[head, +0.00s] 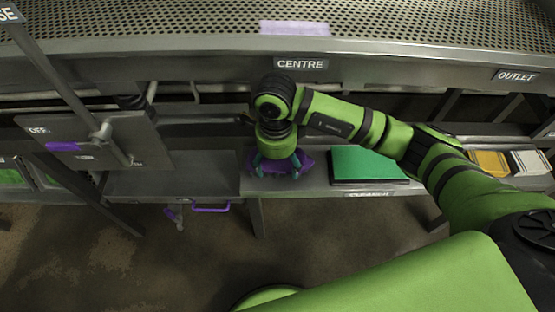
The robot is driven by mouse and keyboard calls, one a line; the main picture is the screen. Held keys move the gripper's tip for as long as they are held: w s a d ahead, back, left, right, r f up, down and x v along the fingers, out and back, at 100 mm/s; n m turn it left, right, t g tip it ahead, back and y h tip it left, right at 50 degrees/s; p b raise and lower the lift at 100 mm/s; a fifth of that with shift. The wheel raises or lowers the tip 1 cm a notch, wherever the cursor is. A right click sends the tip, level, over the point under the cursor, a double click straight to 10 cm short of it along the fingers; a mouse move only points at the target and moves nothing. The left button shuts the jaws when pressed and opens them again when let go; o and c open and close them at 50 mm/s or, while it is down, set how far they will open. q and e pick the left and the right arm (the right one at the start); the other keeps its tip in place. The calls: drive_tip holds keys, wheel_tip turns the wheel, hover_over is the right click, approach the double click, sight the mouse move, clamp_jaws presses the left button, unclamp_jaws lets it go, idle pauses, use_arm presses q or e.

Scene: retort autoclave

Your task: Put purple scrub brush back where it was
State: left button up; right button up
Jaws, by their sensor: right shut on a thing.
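The purple scrub brush (306,162) is on the grey lower shelf below the CENTRE label, left of a green stack. My right gripper (279,168) points down over it and is shut on it. The gripper covers much of the brush, so its full shape is hidden. I cannot tell whether the brush rests on the shelf or is just above it. My left gripper is not in view.
A green stack (365,164) lies right of the brush. Yellow (489,163) and white (530,162) stacks are farther right. A perforated table (400,22) with a purple patch (294,28) overhangs the shelf. A grey panel (100,143) with a lever stands left.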

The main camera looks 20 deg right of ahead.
drive_tip(key=shift+f, duration=0.15)
drive_tip(key=o, duration=1.2)
drive_tip(key=shift+c, duration=0.2)
drive_tip(key=shift+r, duration=0.25)
drive_tip(key=shift+w+r+b, duration=0.1)
drive_tip(key=shift+r+b, duration=0.2)
drive_tip(key=shift+r, duration=0.05)
wheel_tip(320, 180, up, 10)
drive_tip(key=shift+a+f+b, duration=0.1)
drive_tip(key=shift+f+b, duration=0.05)
drive_tip(key=shift+b, duration=1.1)
drive_tip(key=shift+r, duration=0.75)
